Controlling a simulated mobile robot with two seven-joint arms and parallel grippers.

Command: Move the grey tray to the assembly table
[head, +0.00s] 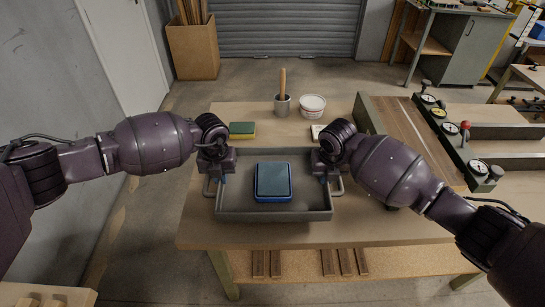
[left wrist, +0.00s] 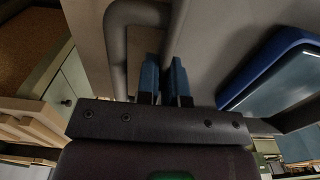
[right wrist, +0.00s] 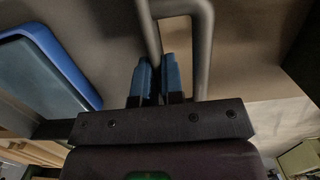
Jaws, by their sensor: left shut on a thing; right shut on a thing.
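The grey tray (head: 240,212) is at the front middle of a wooden table, with a blue box-like item (head: 273,181) lying inside it. My left gripper (head: 213,181) is shut on the tray's left side at its handle; the blue fingertips and the handle (left wrist: 120,40) show in the left wrist view. My right gripper (head: 332,178) is shut on the tray's right side at the other handle (right wrist: 203,50), seen in the right wrist view. I cannot tell whether the tray rests on the table or is slightly raised.
Behind the tray are a green and yellow sponge (head: 242,129), a metal cup (head: 282,105) with a wooden-handled tool, and a white tub (head: 312,105). The veneer press (head: 440,135) with gauges stands at right. A cardboard box (head: 194,50) and cabinet (head: 470,48) are farther back.

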